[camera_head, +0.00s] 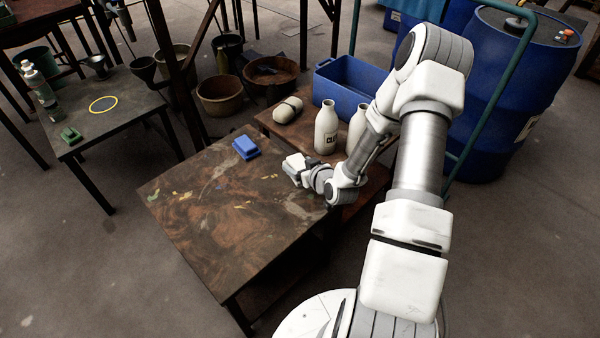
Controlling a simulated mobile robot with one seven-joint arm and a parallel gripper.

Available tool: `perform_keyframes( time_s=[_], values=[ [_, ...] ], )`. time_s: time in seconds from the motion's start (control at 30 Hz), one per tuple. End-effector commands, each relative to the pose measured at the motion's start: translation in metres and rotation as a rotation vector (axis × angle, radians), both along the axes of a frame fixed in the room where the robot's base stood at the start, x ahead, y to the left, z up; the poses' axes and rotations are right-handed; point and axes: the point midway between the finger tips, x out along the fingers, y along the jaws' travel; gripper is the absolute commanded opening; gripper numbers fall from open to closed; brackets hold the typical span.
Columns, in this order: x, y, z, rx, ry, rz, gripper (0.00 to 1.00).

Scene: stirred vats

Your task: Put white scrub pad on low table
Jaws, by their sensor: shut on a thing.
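My gripper (293,168) is at the right side of a brown stained table (200,228), just above its top or touching it; I cannot tell which. It is shut on a small pale thing that appears to be the white scrub pad (297,159). The pad is largely hidden by the fingers and blends with the white wrist. A dark table (125,113) with a yellow ring (103,104) on its top stands at the left. The view does not make clear which table is the low one.
A blue pad (246,147) lies on the stained table's far edge. A green pad (70,135) and bottles (38,85) stand on the left table. Behind my gripper, a brown surface (268,120) holds pale bottles (326,128), a cream bundle (288,109) and a blue bin (350,86).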

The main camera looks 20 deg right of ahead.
Motion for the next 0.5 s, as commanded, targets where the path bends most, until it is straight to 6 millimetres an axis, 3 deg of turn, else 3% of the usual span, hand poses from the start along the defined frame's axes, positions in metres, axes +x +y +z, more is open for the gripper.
perform_keyframes(
  time_s=[0.27,0.5],
  values=[
    [0.0,-0.002,-0.012,0.0,0.0,0.001,0.06],
    [0.0,-0.002,-0.036,0.0,0.001,0.001,0.06]
  ],
)
